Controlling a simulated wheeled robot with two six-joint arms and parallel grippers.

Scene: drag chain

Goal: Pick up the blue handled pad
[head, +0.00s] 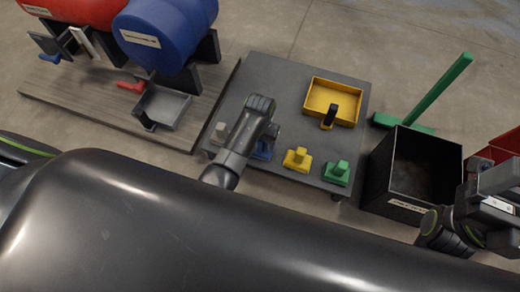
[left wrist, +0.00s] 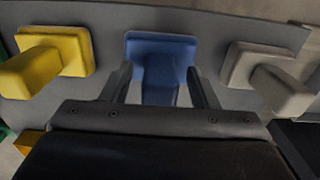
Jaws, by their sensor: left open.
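The blue handled pad (head: 263,150) lies on the dark grey table, mostly hidden by my left arm in the head view. In the left wrist view, the blue pad (left wrist: 160,45) is straight ahead, with its handle pointing toward the camera. My left gripper (head: 268,132) is over it, and its fingertips are hard to make out in the head view. In the left wrist view, my left gripper (left wrist: 159,78) is open, one finger on each side of the blue handle. Contact with the handle cannot be told. My right gripper (head: 497,190) is at the right edge, its jaws unclear.
A yellow pad (head: 297,159) and a green pad (head: 336,173) lie right of the blue one, a grey pad (head: 219,133) left. A yellow tray (head: 333,100) with a black handle is behind. A black bin (head: 385,180) stands right of the table (head: 280,75).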

